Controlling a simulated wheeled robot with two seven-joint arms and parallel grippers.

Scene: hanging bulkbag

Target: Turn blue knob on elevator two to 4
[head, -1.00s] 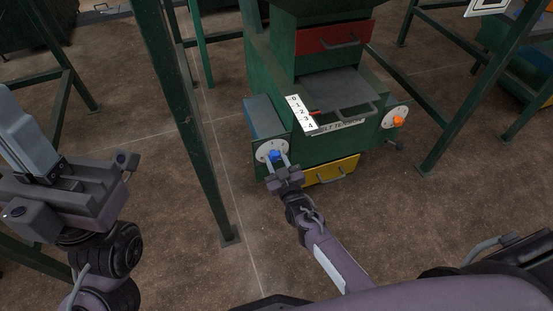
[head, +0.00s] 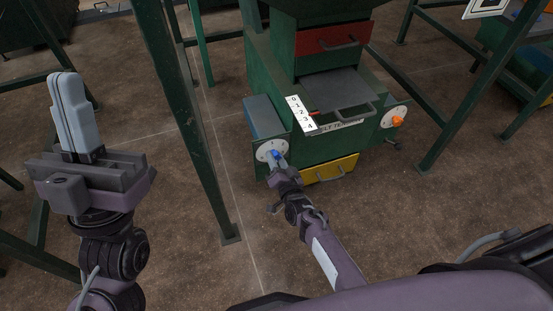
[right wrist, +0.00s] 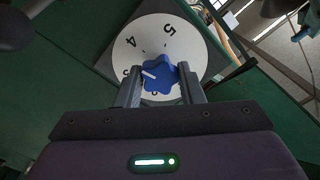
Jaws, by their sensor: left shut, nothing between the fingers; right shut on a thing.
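The blue knob (head: 277,155) sits on a round white dial (head: 264,147) at the left side of the green machine (head: 285,135). My right gripper (head: 281,163) is shut on the knob. In the right wrist view the fingers flank the blue knob (right wrist: 160,76), and the dial (right wrist: 185,35) shows 4 and 5 at its top. The white line on the knob points left, roughly at a partly hidden number that looks like 3. My left gripper (head: 73,110) is shut and empty, raised at the left, away from the machine.
An orange knob (head: 398,121) is on the machine's right side. Red (head: 335,37) and yellow (head: 330,169) drawers face front. A green post (head: 185,110) stands between my arms.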

